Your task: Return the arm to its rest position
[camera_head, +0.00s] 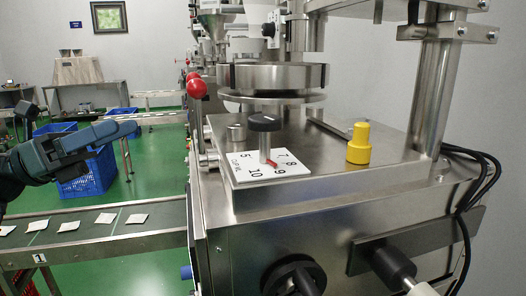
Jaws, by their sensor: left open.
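My left arm comes in from the left edge, and its blue-grey gripper (112,138) points right, with its jaws open and nothing seen between them. It is in the air left of the steel packing machine (345,180), apart from it, and in front of a blue crate (88,180) on the floor behind. My right gripper does not show.
The machine top carries a white numbered dial plate (240,175) with a black knob (264,122) and a yellow knob (358,144). A red ball handle (196,88) sticks out left. Several white teabags lie on the conveyor (160,215) below my left arm.

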